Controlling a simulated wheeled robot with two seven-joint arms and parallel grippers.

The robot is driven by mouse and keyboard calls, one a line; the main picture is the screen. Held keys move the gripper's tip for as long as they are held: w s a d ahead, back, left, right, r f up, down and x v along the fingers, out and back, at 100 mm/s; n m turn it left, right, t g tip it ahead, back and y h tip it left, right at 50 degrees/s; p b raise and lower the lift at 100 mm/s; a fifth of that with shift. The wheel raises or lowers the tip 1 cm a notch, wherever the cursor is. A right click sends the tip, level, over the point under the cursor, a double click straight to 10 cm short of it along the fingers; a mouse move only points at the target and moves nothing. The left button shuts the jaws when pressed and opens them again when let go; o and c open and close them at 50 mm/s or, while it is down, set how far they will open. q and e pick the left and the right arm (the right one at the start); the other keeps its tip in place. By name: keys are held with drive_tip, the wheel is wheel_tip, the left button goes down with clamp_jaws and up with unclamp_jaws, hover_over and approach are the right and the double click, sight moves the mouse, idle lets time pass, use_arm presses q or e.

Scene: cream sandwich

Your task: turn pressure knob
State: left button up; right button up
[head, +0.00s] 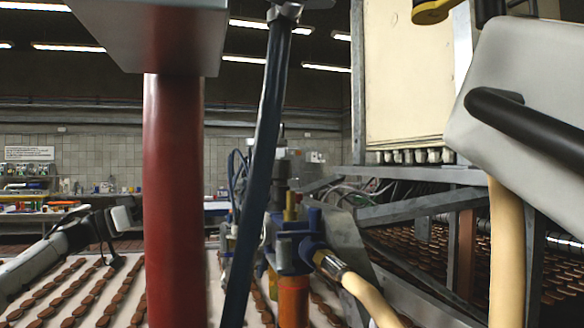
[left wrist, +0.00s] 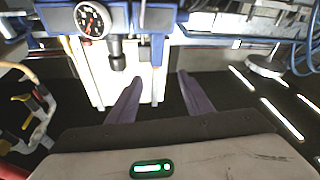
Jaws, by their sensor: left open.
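In the left wrist view, a round pressure gauge (left wrist: 92,20) with a black face and red needle sits on a blue fixture. A dark, stubby cylinder (left wrist: 117,61), which looks like the pressure knob, hangs just right of and below the gauge. My left gripper (left wrist: 160,79) is open and empty, its fingers spread below and right of the knob and apart from it in the picture. In the head view my left arm comes in from the left; its end (head: 122,218) is left of the red column, and its fingers are not clear. My right gripper is not in view.
In the head view a red column (head: 172,190) and a dark blue pole (head: 258,165) stand close in front. A blue valve assembly (head: 292,245) with a cream hose stands behind them. Rows of brown biscuits lie on conveyors. A grey panel (head: 535,95) with a black handle fills the upper right.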

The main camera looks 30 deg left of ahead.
sight(271, 166)
use_arm(q)
drive_tip(key=s+a+r+n+t+y, duration=0.1)
drive_tip(key=s+a+n+t+y, duration=0.15)
drive_tip(key=s+a, duration=0.25)
wheel_tip(271, 166, up, 6)
drive_tip(key=s+d+y, duration=0.1)
drive_tip(key=s+y, duration=0.1)
drive_tip(key=w+d+m+g, duration=0.1)
drive_tip(key=w+d, duration=0.2)
drive_tip(key=d, duration=0.4)
drive_tip(key=w+d+m+g+h, duration=0.1)
drive_tip(key=w+d+g, duration=0.1)
drive_tip(key=w+d, duration=0.2)
drive_tip(key=w+d+r+m+g, duration=0.1)
drive_tip(key=w+d, duration=0.3)
drive_tip(key=d, duration=0.6)
drive_tip(key=shift+w+d+m+h, duration=0.15)
drive_tip(key=shift+m+h, duration=0.1)
drive_tip(key=shift+m, duration=0.1)
drive_tip(key=p+x, duration=0.1)
drive_tip(key=x, duration=0.9)
drive_tip(key=shift+f, duration=0.15)
